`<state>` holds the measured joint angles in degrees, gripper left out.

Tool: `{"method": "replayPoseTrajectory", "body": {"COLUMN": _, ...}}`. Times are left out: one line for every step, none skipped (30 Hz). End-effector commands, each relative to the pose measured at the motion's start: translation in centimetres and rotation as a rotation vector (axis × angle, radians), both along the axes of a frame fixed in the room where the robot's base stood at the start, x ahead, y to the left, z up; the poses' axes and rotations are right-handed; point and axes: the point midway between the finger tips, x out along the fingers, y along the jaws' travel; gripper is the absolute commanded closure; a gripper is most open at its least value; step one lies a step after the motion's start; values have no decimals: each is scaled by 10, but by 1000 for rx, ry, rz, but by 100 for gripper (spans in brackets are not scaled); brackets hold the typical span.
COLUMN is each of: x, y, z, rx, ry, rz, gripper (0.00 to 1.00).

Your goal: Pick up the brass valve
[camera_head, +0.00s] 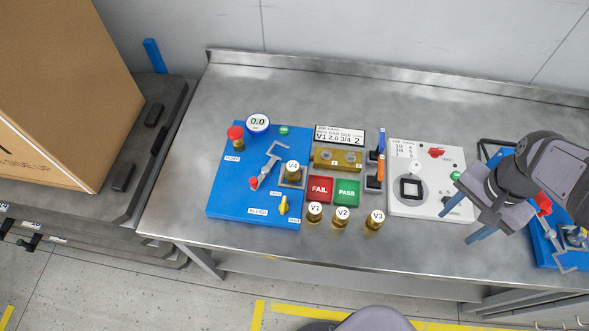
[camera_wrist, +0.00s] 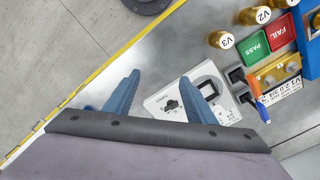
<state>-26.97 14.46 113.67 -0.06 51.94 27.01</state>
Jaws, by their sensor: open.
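Several brass valves with white round caps are in the head view. V1 (camera_head: 314,213), V2 (camera_head: 341,217) and V3 (camera_head: 374,221) stand in a row near the table's front edge. V4 (camera_head: 292,171) sits in a square fixture on the blue station (camera_head: 232,200). In the wrist view, V3 (camera_wrist: 223,40) and V2 (camera_wrist: 262,14) show at the upper right. My gripper (camera_head: 464,224) is open and empty, above the right part of the white panel, right of V3. Its two blue fingers are apart in the wrist view (camera_wrist: 160,78).
The white panel (camera_head: 428,205) lies between V3 and my arm. Red FAIL (camera_head: 319,190) and green PASS (camera_head: 347,192) pads lie behind the valves, with a brass block (camera_head: 338,159) beyond. A second blue station (camera_head: 545,250) is at the right. The table's back is clear.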

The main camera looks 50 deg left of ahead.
Motion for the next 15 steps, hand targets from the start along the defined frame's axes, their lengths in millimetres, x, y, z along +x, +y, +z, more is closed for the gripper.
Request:
{"method": "replayPoseTrajectory", "body": {"x": 3, "y": 35, "z": 0, "rx": -2, "ry": 3, "rz": 16, "gripper": 50}}
{"method": "replayPoseTrajectory", "body": {"x": 5, "y": 54, "z": 1, "rx": -1, "ry": 2, "rz": 16, "gripper": 50}}
{"method": "replayPoseTrajectory", "body": {"x": 5, "y": 79, "z": 1, "rx": -1, "ry": 2, "rz": 16, "gripper": 50}}
{"method": "replayPoseTrajectory", "body": {"x": 3, "y": 98, "z": 1, "rx": -1, "ry": 2, "rz": 16, "gripper": 50}}
{"method": "replayPoseTrajectory", "body": {"x": 0, "y": 117, "z": 0, "rx": -1, "ry": 2, "rz": 17, "gripper": 50}}
{"method": "replayPoseTrajectory", "body": {"x": -5, "y": 143, "z": -1, "rx": -2, "ry": 2, "rz": 16, "gripper": 50}}
{"method": "replayPoseTrajectory", "body": {"x": -11, "y": 162, "z": -2, "rx": -2, "ry": 2, "rz": 16, "gripper": 50}}
{"method": "replayPoseTrajectory", "body": {"x": -17, "y": 180, "z": -3, "rx": -2, "ry": 2, "rz": 17, "gripper": 50}}
{"method": "replayPoseTrajectory", "body": {"x": -28, "y": 205, "z": -4, "rx": -2, "ry": 1, "rz": 16, "gripper": 50}}
{"method": "replayPoseTrajectory", "body": {"x": -37, "y": 222, "z": -6, "rx": -3, "ry": 2, "rz": 16, "gripper": 50}}
{"method": "replayPoseTrajectory", "body": {"x": -46, "y": 239, "z": -7, "rx": -2, "ry": 1, "rz": 16, "gripper": 50}}
{"method": "replayPoseTrajectory", "body": {"x": -60, "y": 260, "z": -10, "rx": -3, "ry": 2, "rz": 15, "gripper": 50}}
{"method": "replayPoseTrajectory", "body": {"x": -70, "y": 274, "z": -11, "rx": -2, "ry": 1, "rz": 14, "gripper": 50}}
{"method": "replayPoseTrajectory", "body": {"x": -81, "y": 287, "z": -13, "rx": -3, "ry": 1, "rz": 14, "gripper": 50}}
{"method": "replayPoseTrajectory", "body": {"x": -95, "y": 303, "z": -15, "rx": -2, "ry": 1, "rz": 13, "gripper": 50}}
